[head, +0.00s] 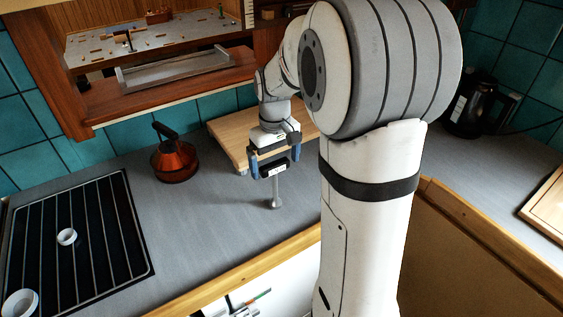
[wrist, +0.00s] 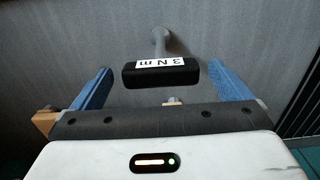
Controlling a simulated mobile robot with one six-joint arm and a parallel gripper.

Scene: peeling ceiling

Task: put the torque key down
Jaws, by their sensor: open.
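The torque key has a black crossbar handle (wrist: 160,75) with a white "3 N m" label and a grey shaft. In the head view its shaft (head: 275,190) points down to the grey worktop (head: 215,215), and its round lower end appears to touch the surface. The key looks about upright. My gripper (head: 274,168) is over it, pointing down, with blue fingers. In the wrist view my gripper (wrist: 160,70) is open, with a finger on each side of the handle and a visible gap on both sides.
An orange kettle (head: 174,158) stands to the left, and a wooden board (head: 229,128) lies behind. A black rack (head: 100,235) with white rings is at far left. A shelf (head: 165,90) overhangs the back. The worktop's wooden front edge (head: 235,277) is near. A black kettle (head: 470,105) stands right.

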